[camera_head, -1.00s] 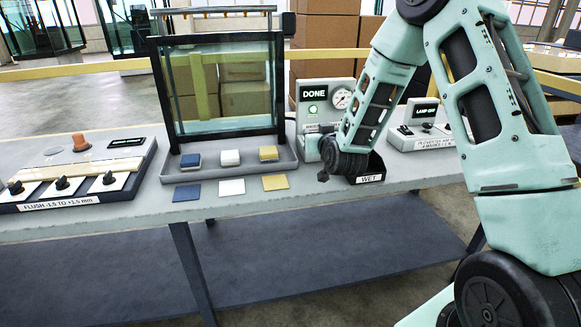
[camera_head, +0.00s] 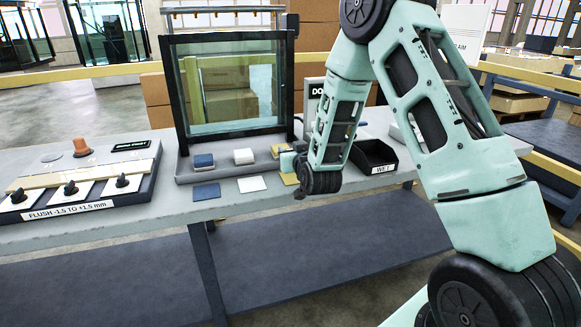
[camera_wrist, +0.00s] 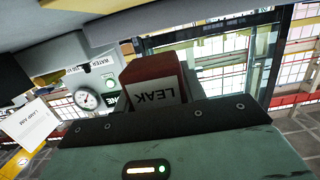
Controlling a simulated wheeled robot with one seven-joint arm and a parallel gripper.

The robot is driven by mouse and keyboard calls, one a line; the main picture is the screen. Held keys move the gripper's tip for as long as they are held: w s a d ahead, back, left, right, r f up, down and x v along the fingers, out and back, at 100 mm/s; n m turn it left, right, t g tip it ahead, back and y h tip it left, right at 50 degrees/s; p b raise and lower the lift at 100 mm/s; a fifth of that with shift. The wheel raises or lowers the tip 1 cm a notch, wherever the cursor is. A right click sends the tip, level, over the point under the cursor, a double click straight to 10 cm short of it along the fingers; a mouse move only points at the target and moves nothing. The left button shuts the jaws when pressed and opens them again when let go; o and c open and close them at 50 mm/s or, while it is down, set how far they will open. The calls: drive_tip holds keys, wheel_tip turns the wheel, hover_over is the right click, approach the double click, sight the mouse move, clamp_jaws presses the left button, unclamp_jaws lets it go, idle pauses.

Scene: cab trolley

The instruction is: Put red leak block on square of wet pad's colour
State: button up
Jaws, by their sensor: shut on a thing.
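My gripper (camera_wrist: 158,92) is shut on the red leak block (camera_wrist: 150,68), which stands up from the jaws with its white LEAK label upside down in the wrist view. In the head view my gripper (camera_head: 290,161) is at the right end of the pad tray, by the yellow square (camera_head: 289,179), partly covering it; the block is hidden there. A blue square (camera_head: 206,191) and a white square (camera_head: 251,184) lie left of it. Behind them are a blue pad (camera_head: 203,160), a white pad (camera_head: 244,157) and a partly hidden yellow pad (camera_head: 277,151). I cannot tell which pad is wet.
A framed glass pane (camera_head: 230,85) rises behind the pads. A black bin marked WET (camera_head: 383,169) stands right of my wrist and looks empty. A flush gauge panel (camera_head: 75,190) with knobs is at the left. The bench front between panel and squares is clear.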

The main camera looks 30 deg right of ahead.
drive_tip(key=shift+f, duration=2.05)
drive_tip(key=shift+f+b, duration=0.15)
drive_tip(key=shift+b, duration=0.15)
drive_tip(key=o, duration=1)
